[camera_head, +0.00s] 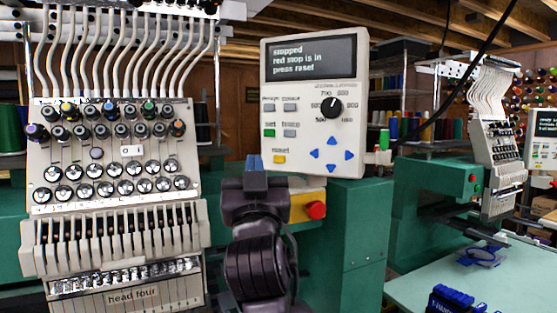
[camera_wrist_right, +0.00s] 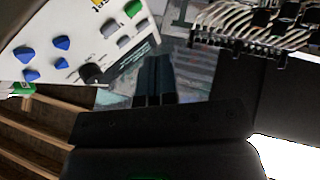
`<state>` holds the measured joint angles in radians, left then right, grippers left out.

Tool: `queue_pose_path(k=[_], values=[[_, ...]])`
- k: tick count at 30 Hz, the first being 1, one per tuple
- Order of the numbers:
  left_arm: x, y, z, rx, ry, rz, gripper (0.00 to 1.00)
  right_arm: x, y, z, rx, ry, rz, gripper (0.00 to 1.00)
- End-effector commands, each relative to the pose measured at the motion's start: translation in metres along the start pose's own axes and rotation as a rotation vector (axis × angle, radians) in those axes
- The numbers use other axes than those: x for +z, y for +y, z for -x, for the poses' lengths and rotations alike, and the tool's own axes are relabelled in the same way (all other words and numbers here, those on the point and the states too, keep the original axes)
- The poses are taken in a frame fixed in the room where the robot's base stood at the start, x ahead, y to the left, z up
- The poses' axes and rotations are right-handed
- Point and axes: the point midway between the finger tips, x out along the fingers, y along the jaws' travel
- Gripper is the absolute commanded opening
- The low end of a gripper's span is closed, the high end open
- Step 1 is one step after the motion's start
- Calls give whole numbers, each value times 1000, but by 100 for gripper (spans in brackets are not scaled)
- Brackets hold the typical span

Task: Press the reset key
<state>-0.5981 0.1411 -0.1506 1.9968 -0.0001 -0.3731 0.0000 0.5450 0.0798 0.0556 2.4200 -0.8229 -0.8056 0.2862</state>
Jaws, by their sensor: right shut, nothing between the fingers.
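The control panel (camera_head: 312,95) is a pale box whose screen (camera_head: 310,58) reads "stopped, red stop is in, press reset". The reset key (camera_head: 279,159) is a small yellow key at its lower left, under the word "reset". My right gripper (camera_head: 255,164) is shut and empty, with its bluish fingertips just left of the panel's lower left corner, near the reset key. I cannot tell whether it touches the panel. In the right wrist view the shut fingers (camera_wrist_right: 154,75) point past the panel (camera_wrist_right: 65,25); the reset key is mostly cut off there. My left gripper is out of view.
A red stop button (camera_head: 316,210) on a yellow box sits below the panel. The embroidery head (camera_head: 115,180) stands close on the left. A pale table (camera_head: 430,265) is at right.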

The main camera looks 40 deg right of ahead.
Motion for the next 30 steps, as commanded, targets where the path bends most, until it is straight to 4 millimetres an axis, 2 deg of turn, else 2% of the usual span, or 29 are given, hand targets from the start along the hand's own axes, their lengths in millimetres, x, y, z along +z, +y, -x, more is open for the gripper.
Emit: queue_pose_path(k=[15,30], values=[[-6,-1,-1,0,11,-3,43,28,28,-39,0,0,1,0],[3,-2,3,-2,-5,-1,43,32,32,-45,0,0,0,0]])
